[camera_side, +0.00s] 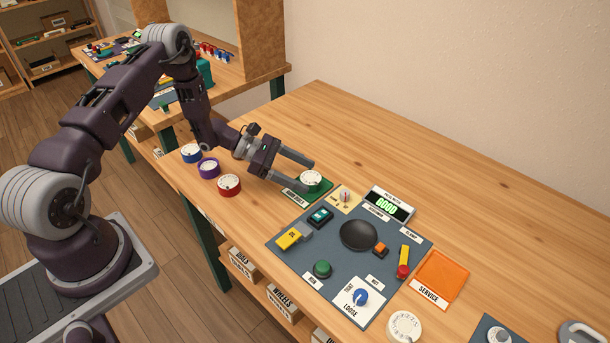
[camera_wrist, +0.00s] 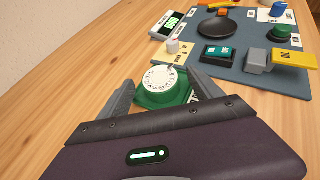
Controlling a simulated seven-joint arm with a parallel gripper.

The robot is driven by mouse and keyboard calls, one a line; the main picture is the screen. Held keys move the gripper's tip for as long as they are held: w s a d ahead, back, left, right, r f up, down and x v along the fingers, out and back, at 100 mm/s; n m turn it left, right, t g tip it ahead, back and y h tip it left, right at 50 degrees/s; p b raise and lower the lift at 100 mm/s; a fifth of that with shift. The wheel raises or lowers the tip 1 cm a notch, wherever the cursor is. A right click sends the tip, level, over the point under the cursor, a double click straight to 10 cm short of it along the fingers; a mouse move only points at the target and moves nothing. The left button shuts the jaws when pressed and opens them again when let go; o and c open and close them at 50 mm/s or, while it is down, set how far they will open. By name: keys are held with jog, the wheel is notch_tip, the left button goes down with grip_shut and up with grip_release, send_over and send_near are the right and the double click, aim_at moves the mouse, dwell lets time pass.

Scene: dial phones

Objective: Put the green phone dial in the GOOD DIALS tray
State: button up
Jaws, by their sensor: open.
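The green phone dial (camera_side: 311,179), with a white numbered face and green rim, is in or just over the small green tray (camera_side: 325,190). The tray has a white label (camera_side: 294,197) on its near edge, too small to read. In the wrist view, the dial (camera_wrist: 163,80) sits face up over the tray (camera_wrist: 146,99). My gripper (camera_side: 308,176) is open, with one finger on either side of the dial. Whether the fingers touch the dial, I cannot tell. The dial's lower part is partly hidden by my gripper.
Red (camera_side: 229,186), purple (camera_side: 209,168) and blue (camera_side: 191,153) dials stand left along the table edge. A dark mat (camera_side: 300,255) with switches and a black disc (camera_side: 359,235) lies right, with an orange SERVICE tray (camera_side: 440,275) beyond. The table behind is clear.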

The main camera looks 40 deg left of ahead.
jog(key=v, duration=1.1)
jog(key=shift+w, duration=0.1)
jog(key=s+d+r+m+g+y, duration=0.1)
jog(key=s+d+r+m+g, duration=0.25)
jog(key=d+r+m, duration=0.5)
jog(key=s+d+r+m+g+y, duration=0.25)
jog(key=s+d+r+m, duration=0.25)
jog(key=r, duration=0.6)
jog(key=s+r+m+t+y, duration=0.2)
jog(key=s+m, duration=0.3)
jog(key=s, duration=0.4)
jog(key=s+r+m+t+y, duration=0.2)
jog(key=s+r+m+y, duration=0.3)
jog(key=s, duration=0.4)
jog(key=shift+s+d+m, duration=0.2)
jog(key=shift+s+m, duration=0.1)
jog(key=shift+m, duration=0.35)
